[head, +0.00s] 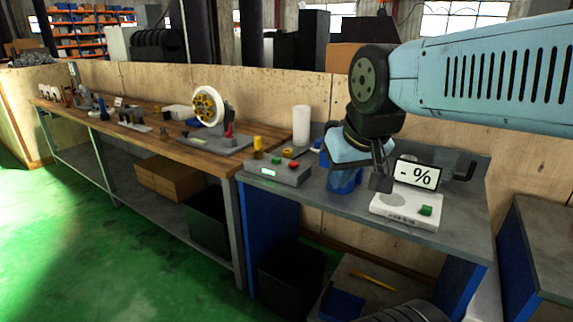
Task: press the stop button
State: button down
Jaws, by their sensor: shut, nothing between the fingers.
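A grey control box (275,173) stands on the grey bench, left of my arm. It has a small lit green display and a red button (293,164) on top. No label reads as "stop", so I cannot tell for sure that the red button is the stop button. My gripper (381,184) is shut and empty, pointing down. It appears over or just in front of the left part of a white device (402,212); I cannot tell whether it touches.
A yellow cylinder (258,144) and an orange piece (287,152) are by the control box. A wooden bench (170,130) with a wheel-like fixture (208,107) extends left. Green floor in front is clear.

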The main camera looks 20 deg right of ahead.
aim_at(294, 165)
jog(key=u, duration=1.35)
jog(key=i, duration=2.85)
jog(key=z, duration=0.75)
